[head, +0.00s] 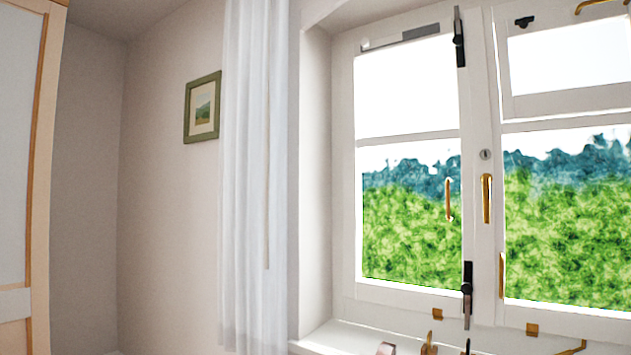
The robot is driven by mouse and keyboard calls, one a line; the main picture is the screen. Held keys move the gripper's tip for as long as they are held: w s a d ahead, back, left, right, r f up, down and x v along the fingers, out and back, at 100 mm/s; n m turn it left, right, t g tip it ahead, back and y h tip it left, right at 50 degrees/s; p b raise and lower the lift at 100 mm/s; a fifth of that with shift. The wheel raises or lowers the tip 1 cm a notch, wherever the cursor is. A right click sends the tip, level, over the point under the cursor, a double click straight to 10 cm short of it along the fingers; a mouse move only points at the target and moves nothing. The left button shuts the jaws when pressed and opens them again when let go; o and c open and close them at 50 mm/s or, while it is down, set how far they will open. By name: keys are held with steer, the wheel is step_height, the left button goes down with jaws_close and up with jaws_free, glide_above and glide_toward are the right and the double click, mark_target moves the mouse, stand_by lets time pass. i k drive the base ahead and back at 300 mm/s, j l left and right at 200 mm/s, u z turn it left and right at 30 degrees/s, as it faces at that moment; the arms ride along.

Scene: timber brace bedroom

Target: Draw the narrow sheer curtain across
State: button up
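The narrow sheer curtain (242,190) is white and hangs in gathered vertical folds at the left side of the window recess. It is bunched to the left, and the window panes are uncovered. Its top and its lower end run out of the picture. A thin tan rod (267,200) hangs upright against the curtain's right part and ends in the lower half of the view. The window (480,220) is to the right, with a white frame and brass handles. My gripper is not in view, so its state does not show.
A white sill (340,340) runs below the window. Small brass and dark fittings or objects, partly cut off, show at the bottom edge. A green-framed picture (202,106) hangs on the wall left of the curtain. A wood-edged cabinet or door (22,170) stands at far left.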

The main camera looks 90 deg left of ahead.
mark_target(266, 196)
steer(key=u, duration=3.5)
